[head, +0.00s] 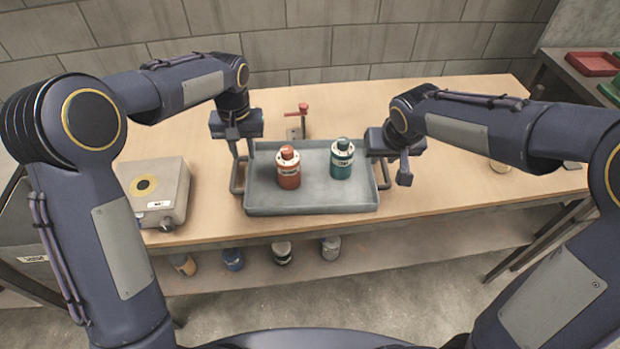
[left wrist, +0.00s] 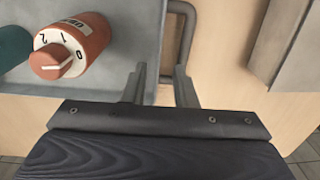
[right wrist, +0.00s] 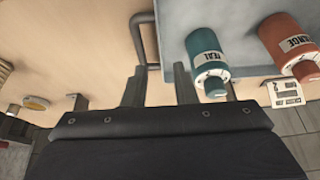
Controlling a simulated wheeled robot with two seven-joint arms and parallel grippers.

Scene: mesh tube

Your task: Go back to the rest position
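My left gripper (head: 242,152) is above the left side of the grey tray (head: 330,205), near its left handle (head: 236,178). In the left wrist view its fingers (left wrist: 160,88) are apart, with the handle (left wrist: 188,35) just beyond the gap. My right gripper (head: 392,172) is by the tray's right handle (head: 384,178). In the right wrist view its fingers (right wrist: 158,85) are apart, and the handle (right wrist: 138,35) lies just beyond. Contact with either handle is unclear. An orange bottle (head: 288,170) and a teal bottle (head: 341,162) stand upright on the tray.
The tray rests on a wooden table (head: 450,185). A grey box with a yellow ring (head: 165,200) is at left. A red-topped fixture (head: 302,110) stands behind the tray. Several containers (head: 282,252) sit below the table. Red (head: 592,63) and green trays are at far right.

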